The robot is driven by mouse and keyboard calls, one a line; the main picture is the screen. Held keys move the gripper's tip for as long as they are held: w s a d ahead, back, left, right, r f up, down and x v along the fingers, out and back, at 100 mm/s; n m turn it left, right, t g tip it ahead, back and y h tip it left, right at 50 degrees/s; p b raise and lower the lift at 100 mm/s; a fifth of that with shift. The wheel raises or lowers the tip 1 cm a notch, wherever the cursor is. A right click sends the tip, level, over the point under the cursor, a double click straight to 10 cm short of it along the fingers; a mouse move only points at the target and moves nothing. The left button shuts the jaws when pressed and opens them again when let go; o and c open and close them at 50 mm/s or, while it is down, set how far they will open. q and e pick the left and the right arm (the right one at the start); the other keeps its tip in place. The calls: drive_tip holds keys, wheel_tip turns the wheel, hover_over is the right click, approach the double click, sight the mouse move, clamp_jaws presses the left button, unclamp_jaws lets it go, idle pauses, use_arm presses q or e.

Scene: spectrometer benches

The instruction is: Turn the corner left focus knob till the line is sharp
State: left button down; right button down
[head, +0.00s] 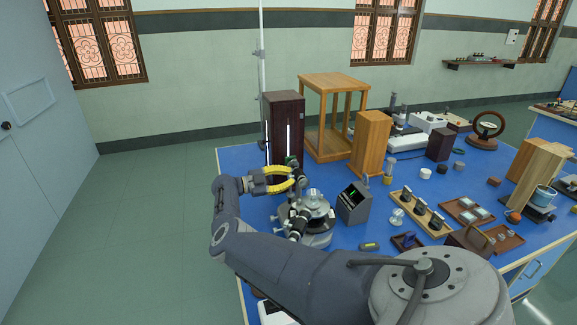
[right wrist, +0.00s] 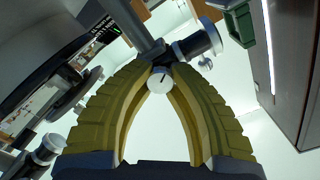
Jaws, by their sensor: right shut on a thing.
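The spectrometer (head: 312,222) stands on the blue bench in the head view, with a round silver table and dark tubes. My right gripper (head: 292,179) reaches its left rear side with yellow fingers. In the right wrist view the fingertips (right wrist: 160,68) are closed around a small pale round knob (right wrist: 160,80) with a dark mark on its face, under a dark tube. A dark grey display box (head: 354,203) right of the spectrometer shows a small green line; its sharpness is too small to judge. My left gripper is not in view.
A tall dark wooden box (head: 284,125) with a lit slit stands close behind my gripper. A wooden frame stand (head: 333,82) and a light wooden block (head: 370,145) stand behind. A wooden rack (head: 418,213) and small trays crowd the right.

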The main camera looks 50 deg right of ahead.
drive_tip(key=shift+r+m, duration=0.15)
drive_tip(key=shift+m, duration=0.75)
drive_tip(key=c, duration=1.1)
unclamp_jaws()
drive_tip(key=shift+s, duration=0.1)
drive_tip(key=v, duration=0.7)
drive_tip(key=shift+a, duration=0.25)
